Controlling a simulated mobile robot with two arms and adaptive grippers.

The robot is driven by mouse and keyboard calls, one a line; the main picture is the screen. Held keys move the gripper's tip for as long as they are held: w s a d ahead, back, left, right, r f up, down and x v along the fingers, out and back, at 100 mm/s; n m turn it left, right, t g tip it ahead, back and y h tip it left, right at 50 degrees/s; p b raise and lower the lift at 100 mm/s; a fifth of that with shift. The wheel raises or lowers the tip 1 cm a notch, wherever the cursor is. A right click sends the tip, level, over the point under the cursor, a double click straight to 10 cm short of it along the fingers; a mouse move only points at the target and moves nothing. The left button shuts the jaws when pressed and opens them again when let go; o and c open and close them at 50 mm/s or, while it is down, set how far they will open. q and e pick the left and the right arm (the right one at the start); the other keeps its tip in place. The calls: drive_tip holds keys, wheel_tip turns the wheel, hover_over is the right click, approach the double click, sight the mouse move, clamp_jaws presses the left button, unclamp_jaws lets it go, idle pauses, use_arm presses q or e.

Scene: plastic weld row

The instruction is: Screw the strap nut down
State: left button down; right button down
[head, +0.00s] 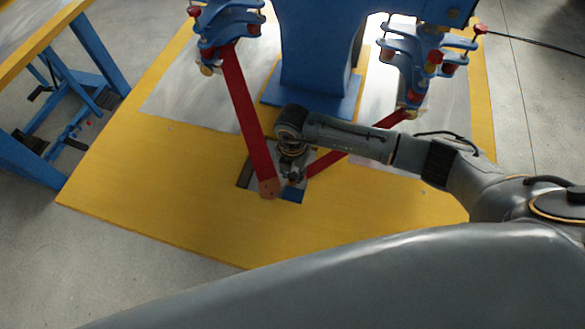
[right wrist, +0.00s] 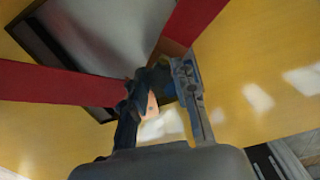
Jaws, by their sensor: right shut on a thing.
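Two red straps run down from blue holders to a small fitting on the yellow platform. The left strap (head: 246,112) ends in a rounded brownish tip; the other strap (head: 388,121) passes partly behind my right arm. My right gripper (head: 292,176) is at the fitting, where the straps meet. In the right wrist view the fingers (right wrist: 163,76) point at the meeting place of the two straps (right wrist: 60,84). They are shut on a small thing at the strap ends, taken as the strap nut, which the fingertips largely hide. My left gripper is not in view.
The yellow platform (head: 150,190) has grey plates on top and a recess around the fitting. A blue column (head: 315,50) stands behind, with blue holders at left (head: 228,22) and right (head: 412,65). A blue-legged stand (head: 55,130) is at left.

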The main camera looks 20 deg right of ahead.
sight(293, 176)
drive_tip(key=m+p, duration=0.1)
drive_tip(key=m, duration=0.1)
drive_tip(key=m+p, duration=0.1)
drive_tip(key=m, duration=0.2)
drive_tip(key=shift+s+r, duration=0.1)
drive_tip(key=shift+r, duration=0.1)
drive_tip(key=c, duration=1.4)
unclamp_jaws()
drive_tip(key=shift+f+m, duration=0.2)
drive_tip(key=shift+m, duration=0.3)
drive_tip(key=o, duration=0.4)
drive_tip(key=shift+o, duration=0.3)
drive_tip(key=o, duration=0.4)
drive_tip(key=shift+c, duration=0.2)
wheel_tip(293, 176, up, 7)
drive_tip(key=p, duration=0.6)
